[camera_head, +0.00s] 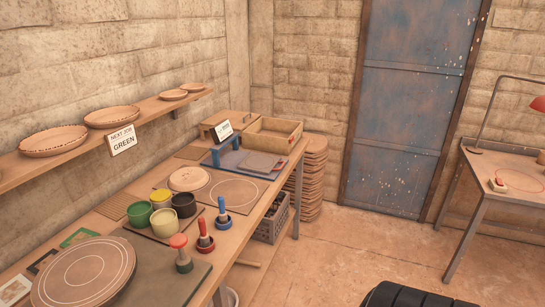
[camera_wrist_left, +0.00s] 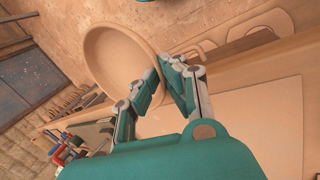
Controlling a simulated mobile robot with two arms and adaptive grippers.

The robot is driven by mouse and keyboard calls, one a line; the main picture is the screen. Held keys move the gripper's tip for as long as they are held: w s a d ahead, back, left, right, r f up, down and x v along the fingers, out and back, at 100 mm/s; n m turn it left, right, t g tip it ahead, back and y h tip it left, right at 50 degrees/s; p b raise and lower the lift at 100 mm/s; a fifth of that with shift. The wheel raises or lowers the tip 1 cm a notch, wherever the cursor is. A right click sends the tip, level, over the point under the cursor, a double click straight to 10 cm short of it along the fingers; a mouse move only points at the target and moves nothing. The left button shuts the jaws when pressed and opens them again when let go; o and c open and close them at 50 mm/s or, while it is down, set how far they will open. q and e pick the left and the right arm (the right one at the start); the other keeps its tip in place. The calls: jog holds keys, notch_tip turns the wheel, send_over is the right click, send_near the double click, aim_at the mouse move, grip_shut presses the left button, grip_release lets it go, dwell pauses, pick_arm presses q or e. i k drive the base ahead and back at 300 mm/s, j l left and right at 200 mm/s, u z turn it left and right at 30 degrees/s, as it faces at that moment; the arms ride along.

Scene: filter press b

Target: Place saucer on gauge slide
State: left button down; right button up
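In the left wrist view a round, shallow tan saucer (camera_wrist_left: 108,52) is tilted, with its rim at the fingertips of my left gripper (camera_wrist_left: 164,66). The teal fingers come together at the rim, and the gripper looks shut on it. Neither gripper shows in the head view. On the far part of the bench there stands a blue frame (camera_head: 214,156) with a flat grey plate (camera_head: 262,161) beside it, which looks like the gauge slide. No saucer lies on the grey plate. My right gripper is in neither view.
The bench (camera_head: 225,249) holds glaze pots (camera_head: 163,219), stamps (camera_head: 205,238), a round board (camera_head: 85,274) and a wooden tray (camera_head: 273,135). A wall shelf (camera_head: 155,107) carries several dishes. Stacked discs (camera_head: 313,178) and a crate (camera_head: 270,222) stand near the bench's far end. A second table (camera_head: 515,205) is at right.

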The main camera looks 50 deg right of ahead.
aim_at(260, 161)
jog(key=l+u, duration=0.35)
jog(key=l, duration=2.95)
jog(key=i+l, duration=0.15)
jog(key=l, duration=0.35)
jog(key=i+l+u, duration=0.1)
jog(key=l, duration=0.35)
jog(key=i+l, duration=0.15)
jog(key=l, duration=0.35)
jog(key=i+l, duration=0.1)
jog(key=l, duration=0.4)
jog(key=i+l+u, duration=0.1)
jog(key=l, duration=0.4)
jog(key=z, duration=0.55)
